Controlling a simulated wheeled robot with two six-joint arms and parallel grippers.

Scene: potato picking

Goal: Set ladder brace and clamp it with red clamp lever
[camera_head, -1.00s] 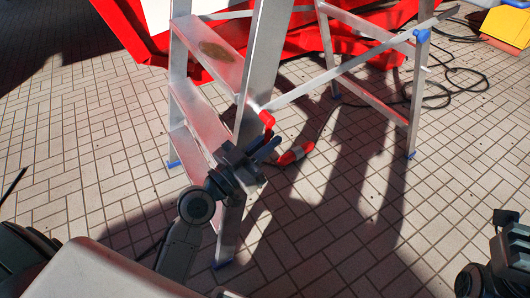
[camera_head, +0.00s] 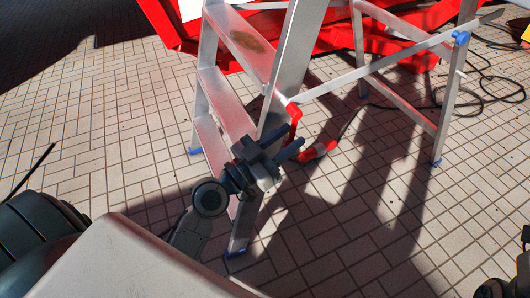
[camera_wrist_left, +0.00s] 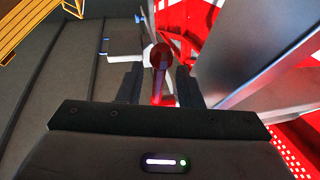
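The aluminium stepladder (camera_head: 290,55) stands upright ahead of me. The ladder brace (camera_head: 385,68), a long grey bar, runs from the front leg by the red clamp past a blue fitting (camera_head: 461,38) on the rear leg. The red clamp lever (camera_head: 294,118) hangs down beside the front leg. My left gripper (camera_head: 287,146) is open just below it. In the left wrist view, the red lever (camera_wrist_left: 160,72) with its dark round end lies between the two spread fingers, with gaps beside it. My right gripper (camera_head: 520,262) shows only partly at the right edge.
A large red structure (camera_head: 400,45) stands behind the ladder. A red-and-white piece (camera_head: 318,150) and black cables (camera_head: 485,95) lie on the paved floor. The floor at left (camera_head: 110,110) is clear.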

